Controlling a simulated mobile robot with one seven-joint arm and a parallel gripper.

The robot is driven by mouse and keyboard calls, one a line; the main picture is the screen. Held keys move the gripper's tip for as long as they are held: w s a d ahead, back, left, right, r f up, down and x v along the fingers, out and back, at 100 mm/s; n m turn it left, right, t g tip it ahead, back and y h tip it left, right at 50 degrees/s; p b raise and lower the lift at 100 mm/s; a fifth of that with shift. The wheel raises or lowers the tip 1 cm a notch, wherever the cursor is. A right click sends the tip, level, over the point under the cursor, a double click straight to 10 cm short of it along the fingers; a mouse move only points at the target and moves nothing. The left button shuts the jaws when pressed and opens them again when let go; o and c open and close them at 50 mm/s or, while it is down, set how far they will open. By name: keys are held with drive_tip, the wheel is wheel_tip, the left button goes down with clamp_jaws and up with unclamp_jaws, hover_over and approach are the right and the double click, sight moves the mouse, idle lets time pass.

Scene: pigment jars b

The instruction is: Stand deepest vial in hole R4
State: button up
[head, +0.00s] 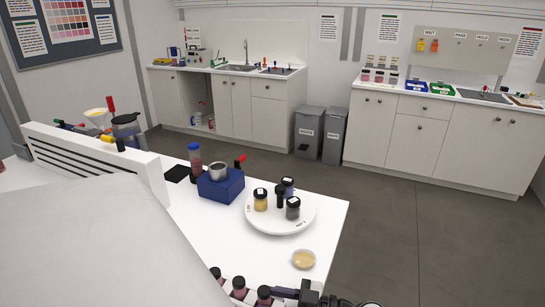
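Several vials with dark caps and purple-pink bodies stand in a row at the bottom edge of the head view: a left one (215,273), a middle one (239,288) and a right one (264,295). Their lower parts are cut off or hidden, and I cannot tell which is deepest in shade. A dark part at the bottom edge, just right of the right vial, looks like my gripper (308,294). Its fingers are not clear, so I cannot tell whether it is open or holds anything. No hole labelled R4 can be made out.
On the white table (325,222) are a round white tray (258,224) with several jars, a small dish (303,259), and a blue block (221,187) with a metal cup. A slotted white panel (90,158) stands at left. Floor (420,235) at right is clear.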

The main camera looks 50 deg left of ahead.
drive_tip(key=o, duration=0.3)
drive_tip(key=shift+f, duration=0.1)
drive_tip(key=b+v, duration=0.4)
drive_tip(key=v, duration=1)
